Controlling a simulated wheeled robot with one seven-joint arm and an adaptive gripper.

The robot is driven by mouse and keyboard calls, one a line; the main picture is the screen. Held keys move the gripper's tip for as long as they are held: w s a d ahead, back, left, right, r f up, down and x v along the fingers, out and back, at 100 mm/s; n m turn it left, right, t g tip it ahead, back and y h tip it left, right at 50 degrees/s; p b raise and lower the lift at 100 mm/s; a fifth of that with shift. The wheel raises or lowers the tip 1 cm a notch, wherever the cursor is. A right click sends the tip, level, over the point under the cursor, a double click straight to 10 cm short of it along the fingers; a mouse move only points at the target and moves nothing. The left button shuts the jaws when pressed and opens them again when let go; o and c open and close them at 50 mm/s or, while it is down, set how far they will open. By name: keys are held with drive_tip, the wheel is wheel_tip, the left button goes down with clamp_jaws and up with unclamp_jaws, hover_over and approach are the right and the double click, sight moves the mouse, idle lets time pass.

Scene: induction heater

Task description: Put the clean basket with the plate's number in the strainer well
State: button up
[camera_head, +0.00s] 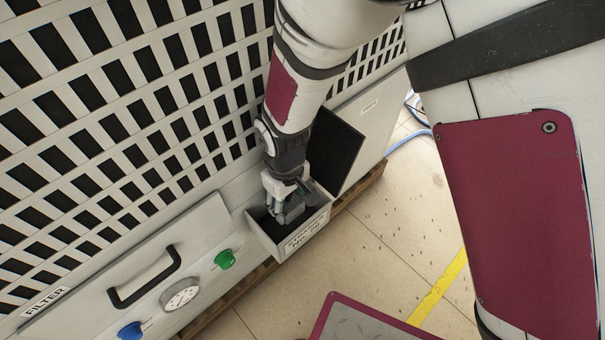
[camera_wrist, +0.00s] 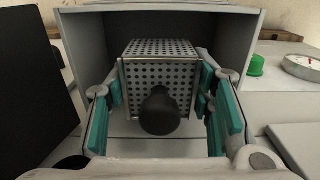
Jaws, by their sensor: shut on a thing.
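My gripper (camera_head: 287,198) reaches down into the strainer well (camera_head: 265,235), an open light-grey box at the foot of the vented cabinet. In the wrist view my gripper (camera_wrist: 161,92) has its teal-padded fingers closed on both sides of a perforated metal basket (camera_wrist: 160,48) with a black knob. The basket is within the grey walls of the well (camera_wrist: 90,45); I cannot tell whether it rests on the floor. No number shows on the basket. The well's front plate (camera_head: 304,238) carries black lettering, with a number too small to read surely.
A dark open lid (camera_head: 338,150) stands right of the well, close to my wrist. Left are a green knob (camera_head: 225,259), a gauge (camera_head: 180,295), a black handle (camera_head: 145,278) and a blue knob (camera_head: 130,330).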

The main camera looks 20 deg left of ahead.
sight(290, 216)
wheel_tip(290, 216, down, 7)
drive_tip(key=shift+b, duration=1.25)
drive_tip(key=shift+w+a+f, duration=0.1)
drive_tip(key=shift+a, duration=0.1)
drive_tip(key=o, duration=1.3)
drive_tip(key=shift+f, duration=0.1)
drive_tip(key=shift+c, duration=0.2)
wheel_tip(290, 216, up, 12)
drive_tip(key=p, duration=0.4)
